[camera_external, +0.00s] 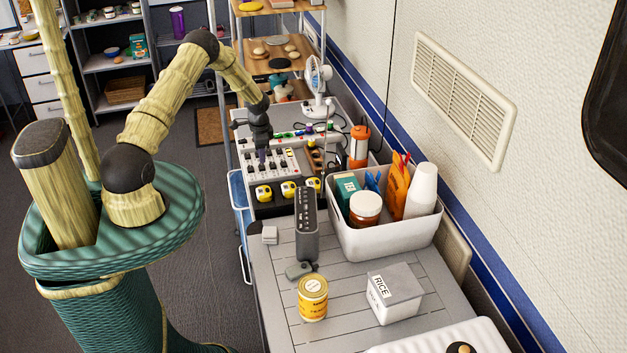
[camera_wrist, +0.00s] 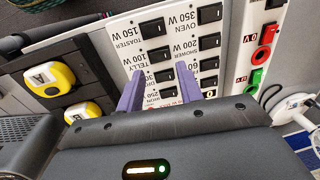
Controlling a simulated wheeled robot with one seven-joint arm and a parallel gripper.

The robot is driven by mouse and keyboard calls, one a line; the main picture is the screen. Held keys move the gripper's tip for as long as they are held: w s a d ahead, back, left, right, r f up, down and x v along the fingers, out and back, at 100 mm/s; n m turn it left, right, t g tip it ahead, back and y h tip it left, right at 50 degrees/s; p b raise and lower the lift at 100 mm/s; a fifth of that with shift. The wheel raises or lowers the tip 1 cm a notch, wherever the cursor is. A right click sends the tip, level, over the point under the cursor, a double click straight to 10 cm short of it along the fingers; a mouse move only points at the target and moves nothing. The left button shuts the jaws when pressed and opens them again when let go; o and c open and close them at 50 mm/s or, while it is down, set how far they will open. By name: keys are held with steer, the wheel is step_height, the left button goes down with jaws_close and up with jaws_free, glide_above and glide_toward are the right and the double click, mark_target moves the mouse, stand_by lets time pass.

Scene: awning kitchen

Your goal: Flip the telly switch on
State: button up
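The white switch panel (camera_external: 262,171) stands at the back end of the counter. In the wrist view, the telly switch (camera_wrist: 159,55), a black rocker, sits beside its TELLY 100 W label (camera_wrist: 138,65) in the left switch column. Its on or off position cannot be told. My gripper (camera_wrist: 159,71) is open and empty, its purple fingers apart in front of the panel. The telly switch shows between and just beyond the fingertips; contact cannot be told. In the external view, my gripper (camera_external: 262,150) hangs over the panel, its fingers hard to make out.
The toaster switch (camera_wrist: 153,28) and the oven switch (camera_wrist: 209,13) are close by, with other rockers. Yellow-faced devices (camera_wrist: 50,78) lie to the left and red and green sockets (camera_wrist: 263,55) to the right. A white fan (camera_external: 318,85) stands behind; a bin (camera_external: 388,239) stands in front.

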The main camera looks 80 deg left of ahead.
mark_target(262, 166)
steer(key=shift+a+f+p, duration=0.15)
steer(key=shift+f+p, duration=0.1)
steer(key=shift+f, duration=0.9)
steer(key=shift+a+f+p, duration=0.1)
steer(key=shift+f+p, duration=0.15)
steer(key=shift+f, duration=0.85)
steer(key=c, duration=0.7)
